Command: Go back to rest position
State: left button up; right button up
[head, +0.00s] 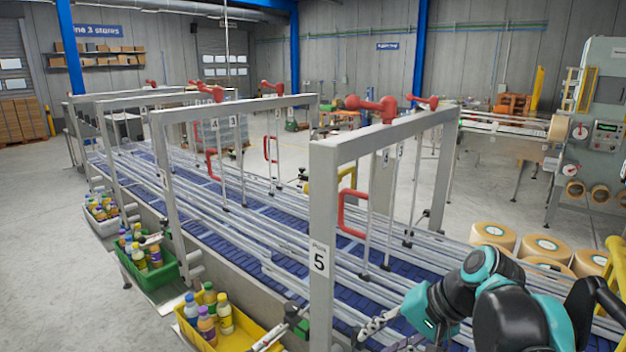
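My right arm, teal and black, comes in at the lower right and reaches left over the near end of the conveyor. My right gripper (374,340) is at the bottom edge, just right of the Pos 5 post. Its two grey fingers look apart, with nothing seen between them; the lower finger is partly cut off by the frame. My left arm and gripper are not in view.
A grey frame marked 5 (319,230) stands close to my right gripper. The blue conveyor (240,235) with steel rails runs away to the left. Tape rolls (545,248) lie at right.

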pick_arm(q)
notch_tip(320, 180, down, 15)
jog(key=b, duration=1.3)
pick_arm(e)
jog(key=s+d+f+n+t+h, duration=0.1)
jog(key=s+f+h, duration=0.1)
jog(key=f, duration=0.8)
jog(key=s+d+f+n+t+h, duration=0.1)
jog(key=s+f, duration=0.3)
jog(key=f, duration=0.7)
jog(key=s+d+f+n+t+h, duration=0.2)
jog(key=s+d+f+n+h, duration=0.1)
jog(key=f, duration=0.7)
jog(key=shift+s+d+f, duration=0.2)
jog(key=shift+s, duration=0.35)
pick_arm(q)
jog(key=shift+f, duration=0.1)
